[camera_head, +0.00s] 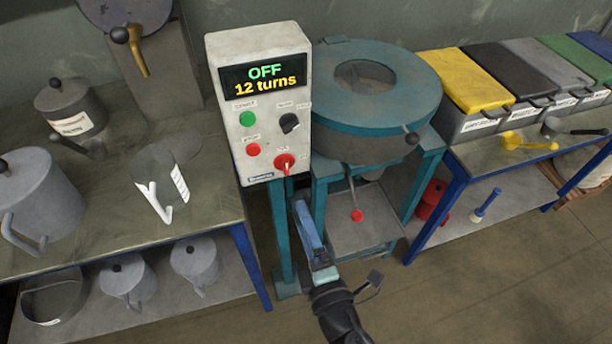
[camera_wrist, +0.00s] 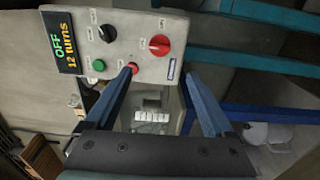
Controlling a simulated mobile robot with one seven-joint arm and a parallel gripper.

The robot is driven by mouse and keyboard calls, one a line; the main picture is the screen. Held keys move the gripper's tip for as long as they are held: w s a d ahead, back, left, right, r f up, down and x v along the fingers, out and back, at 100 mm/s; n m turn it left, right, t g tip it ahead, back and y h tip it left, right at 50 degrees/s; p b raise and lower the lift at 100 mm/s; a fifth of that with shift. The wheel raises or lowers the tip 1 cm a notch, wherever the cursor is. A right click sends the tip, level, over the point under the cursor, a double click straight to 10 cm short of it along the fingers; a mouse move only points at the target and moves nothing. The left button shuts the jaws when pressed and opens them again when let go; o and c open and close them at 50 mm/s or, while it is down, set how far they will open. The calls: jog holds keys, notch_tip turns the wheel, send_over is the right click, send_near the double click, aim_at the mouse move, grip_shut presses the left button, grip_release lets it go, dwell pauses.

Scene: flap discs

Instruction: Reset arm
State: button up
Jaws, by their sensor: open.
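My gripper (camera_head: 301,206) is in front of the teal machine's stand, just below the control box (camera_head: 222,150). Its two blue fingers are apart with nothing between them in the wrist view (camera_wrist: 160,76). There, the control box (camera_wrist: 150,30) fills the upper part beyond the fingertips. The left fingertip overlaps the red push button (camera_wrist: 132,67); I cannot tell whether they touch. The box's display (camera_head: 265,80) reads "OFF" and "12 turns". The box also carries a green button (camera_head: 247,119), a black knob (camera_head: 289,122) and a red rotary switch (camera_head: 285,162).
The teal round machine (camera_head: 360,120) stands right behind my gripper. A blue-legged table (camera_head: 470,165) with colored-lid bins is on the right. Floor (camera_head: 480,290) shows clear at lower right.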

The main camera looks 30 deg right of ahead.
jog(key=shift+s+a, duration=0.15)
jog(key=shift+s, duration=0.15)
dwell(0.4)
jog(key=w+a+r+m+t+h+p, duration=0.1)
jog(key=w+r+m, duration=0.2)
jog(key=r, duration=0.8)
jog(key=w+a+r+m+t+h+p, duration=0.1)
jog(key=w+r+m+t+h, duration=0.2)
jog(key=r, duration=0.9)
jog(key=w+a+r+m+p, duration=0.1)
jog(key=w+r+m, duration=0.25)
jog(key=r, duration=0.75)
jog(key=s+a+r+m+t+y+p, duration=0.1)
jog(key=s+a+r+t+y, duration=0.1)
jog(key=a+r, duration=0.3)
jog(key=s+a+r+m+t+y+p, duration=0.1)
jog(key=s+a+r+y, duration=0.3)
jog(key=r, duration=1)
jog(key=s+a+r+m+t+y+p, duration=0.1)
jog(key=s+a+r+m+t+y, duration=0.2)
jog(key=a+r, duration=0.3)
notch_tip(320, 180, up, 4)
jog(key=shift+s+a+r, duration=0.1)
jog(key=shift+s+a, duration=0.25)
jog(key=shift+s, duration=0.45)
jog(key=shift+m, duration=0.25)
